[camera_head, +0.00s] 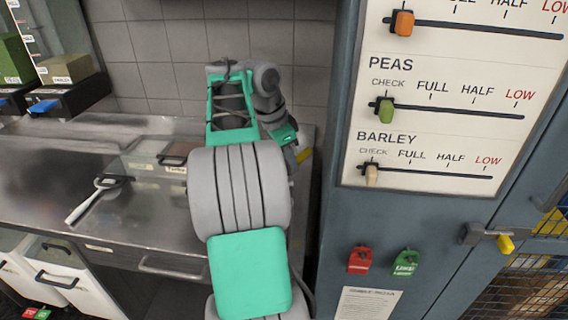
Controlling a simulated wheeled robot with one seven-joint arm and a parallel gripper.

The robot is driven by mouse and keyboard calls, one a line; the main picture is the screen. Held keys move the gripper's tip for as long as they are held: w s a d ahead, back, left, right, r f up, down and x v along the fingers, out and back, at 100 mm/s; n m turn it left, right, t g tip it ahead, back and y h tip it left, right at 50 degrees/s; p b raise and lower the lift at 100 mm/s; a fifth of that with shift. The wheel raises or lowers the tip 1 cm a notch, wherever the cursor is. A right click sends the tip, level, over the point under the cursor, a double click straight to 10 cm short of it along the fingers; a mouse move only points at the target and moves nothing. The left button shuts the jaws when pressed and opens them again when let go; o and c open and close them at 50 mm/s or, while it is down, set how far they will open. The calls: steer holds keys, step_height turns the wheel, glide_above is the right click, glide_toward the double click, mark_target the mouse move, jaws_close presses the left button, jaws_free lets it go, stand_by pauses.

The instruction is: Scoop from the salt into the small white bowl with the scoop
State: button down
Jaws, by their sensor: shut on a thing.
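My arm fills the middle of the view, and its fingers are hidden behind its thick grey links, so I cannot see what they hold. A pale, long-handled utensil (84,208), scoop- or spoon-like, lies on the steel counter at the left, its head by a black handle. I cannot tell whether it is the task's scoop. I can make out neither the salt nor the small white bowl; part of the counter is behind my arm.
The steel counter (45,165) has inset lids with black handles (173,160). Bins with blue levers (43,106) stand at the back left. A tall blue-grey cabinet (335,220) with a slider panel (450,110) closes off the right. White drawers (60,275) are below the counter.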

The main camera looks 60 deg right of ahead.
mark_target(299, 155)
steer(key=shift+s+d+f+t+y+b, duration=0.4)
steer(key=shift+d+f+t+y+b, duration=0.15)
steer(key=shift+f+b, duration=0.25)
steer(key=r+y, duration=0.1)
steer(key=r+t+y, duration=0.1)
steer(key=d+r+t+y, duration=0.1)
steer(key=shift+s+d+p, duration=0.1)
steer(key=shift+s+p, duration=0.2)
steer(key=shift+s, duration=0.1)
steer(key=shift+f, duration=0.1)
stand_by(0.5)
